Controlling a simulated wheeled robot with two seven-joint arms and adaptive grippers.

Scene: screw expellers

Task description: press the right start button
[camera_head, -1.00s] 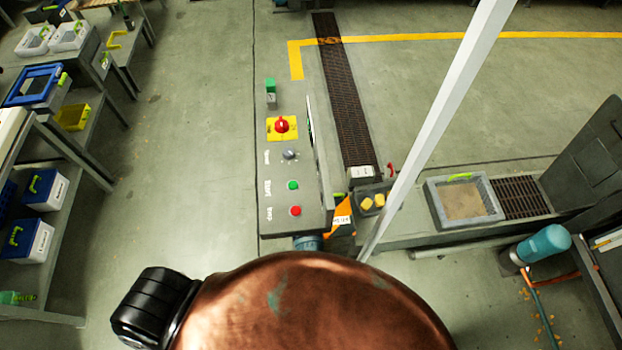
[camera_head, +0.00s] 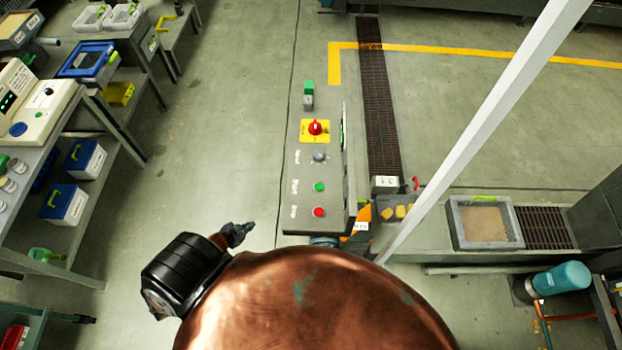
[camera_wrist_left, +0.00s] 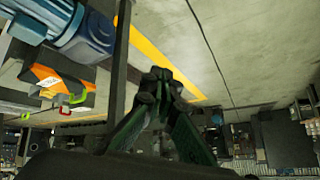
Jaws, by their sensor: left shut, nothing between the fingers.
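The grey control panel (camera_head: 330,220) stands in the middle of the head view. It has a green button (camera_head: 319,187) beside the word Start, a red button (camera_head: 319,212) beside Stop, a grey knob (camera_head: 320,157) and a red switch on a yellow plate (camera_head: 315,129). My left gripper (camera_head: 245,232) is left of the panel's near end, apart from it. In the left wrist view its fingers (camera_wrist_left: 160,90) are together and empty. No button can be made out in that view. My right gripper is not in view.
A post (camera_head: 490,125) slants across the view right of the panel. Shelves with bins (camera_head: 88,165) line the left side. A tray (camera_head: 482,222) and a blue motor (camera_head: 562,279) are at the right. The floor (camera_head: 225,130) between shelves and panel is clear.

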